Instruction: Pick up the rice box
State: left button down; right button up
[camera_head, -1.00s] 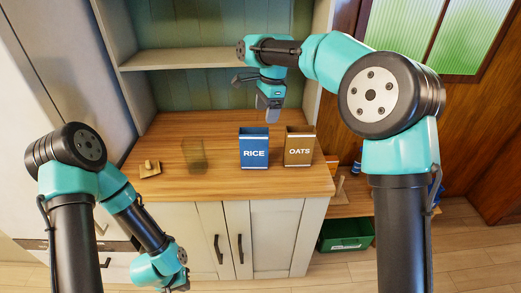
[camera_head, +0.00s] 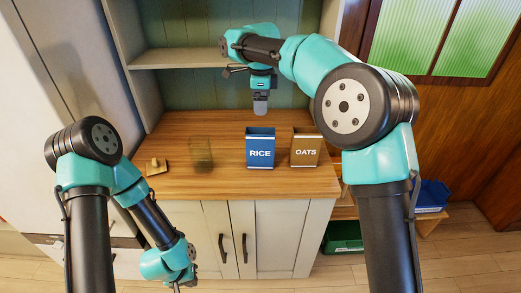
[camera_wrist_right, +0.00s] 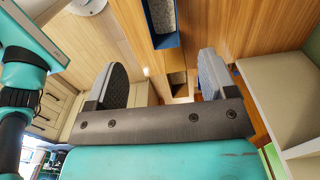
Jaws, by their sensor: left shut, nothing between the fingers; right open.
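The rice box (camera_head: 260,152) is blue, labelled RICE, with an open top, and stands upright on the wooden counter. In the right wrist view the blue box (camera_wrist_right: 167,42) is at the top, beyond the fingertips. My right gripper (camera_head: 260,108) is open and empty, pointing down just above and seemingly behind the rice box, apart from it. Its two fingers also show in the right wrist view (camera_wrist_right: 163,72). My left gripper (camera_head: 178,286) is shut and empty, low in front of the cabinet, partly cut off by the frame's bottom edge.
A brown oats box (camera_head: 305,150) stands close to the right of the rice box. A see-through container (camera_head: 201,155) and a small wooden object (camera_head: 155,167) are on the counter to the left. A shelf (camera_head: 180,58) is behind. The front counter strip is clear.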

aim_at(260, 139)
notch_tip(260, 139, down, 10)
jog(key=shift+r, duration=0.1)
dwell(0.4)
jog(key=shift+w+a+f, duration=0.1)
jog(key=shift+w+f, duration=0.05)
jog(key=shift+f, duration=2.4)
jog(key=shift+c, duration=0.3)
jog(key=c, duration=1.2)
jog(key=shift+c, duration=0.2)
jog(key=shift+r, duration=0.1)
